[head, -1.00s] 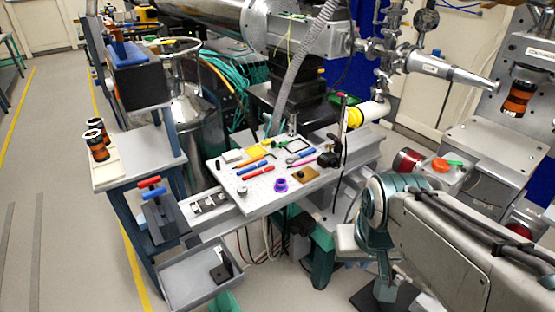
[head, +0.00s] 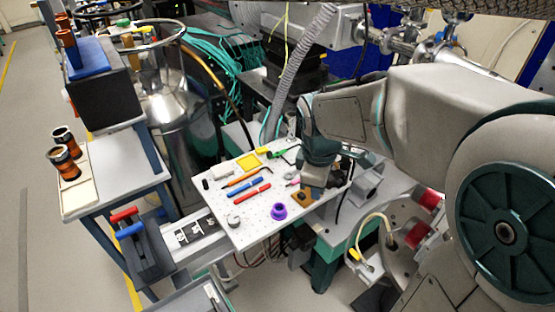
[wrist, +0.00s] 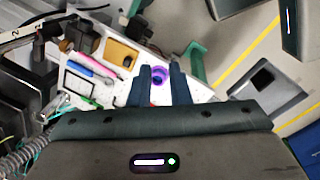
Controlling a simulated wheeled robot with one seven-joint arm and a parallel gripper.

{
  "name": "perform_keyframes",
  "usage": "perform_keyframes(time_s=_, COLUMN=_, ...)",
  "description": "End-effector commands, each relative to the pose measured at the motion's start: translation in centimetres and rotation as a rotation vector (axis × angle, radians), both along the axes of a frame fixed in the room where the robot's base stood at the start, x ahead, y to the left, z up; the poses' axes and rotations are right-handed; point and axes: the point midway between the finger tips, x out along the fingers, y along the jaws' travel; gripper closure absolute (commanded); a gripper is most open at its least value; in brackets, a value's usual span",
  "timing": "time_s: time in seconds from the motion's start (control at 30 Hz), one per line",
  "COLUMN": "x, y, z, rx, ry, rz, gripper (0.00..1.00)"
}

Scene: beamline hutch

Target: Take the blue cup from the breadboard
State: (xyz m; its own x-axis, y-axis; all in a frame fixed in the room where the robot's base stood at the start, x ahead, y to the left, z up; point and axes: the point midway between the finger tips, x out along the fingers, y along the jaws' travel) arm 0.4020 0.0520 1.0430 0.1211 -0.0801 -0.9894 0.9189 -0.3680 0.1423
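The breadboard (head: 248,232) is a white perforated plate with small items on it. The only cup-like thing I see on it is violet rather than plain blue: this small cup (head: 278,211) stands near the front edge. It also shows in the wrist view as a violet ring (wrist: 159,75), between the two fingers in the picture. My gripper (wrist: 161,67) is open there, with its fingers apart and nothing held. In the head view my gripper hangs over the right part of the board, right of the cup and apart from it; its fingertips are hard to make out.
A grey knob (head: 234,221) sits at the front left. Left, a side table (head: 120,165) holds two orange-black cups (head: 64,152).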

Motion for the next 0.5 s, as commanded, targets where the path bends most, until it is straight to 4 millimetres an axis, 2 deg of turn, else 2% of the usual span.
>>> perform_keyframes(time_s=0.1, x=3.0, y=2.3, z=0.0, rx=-0.028, ry=0.065, rz=0.341, gripper=0.83)
perform_keyframes(time_s=0.3, x=6.8, y=6.1, z=-1.2, rx=-0.029, ry=0.135, rz=0.867, gripper=0.83)
perform_keyframes(time_s=0.5, x=8.7, y=8.5, z=-2.1, rx=-0.012, ry=0.155, rz=1.181, gripper=0.83)
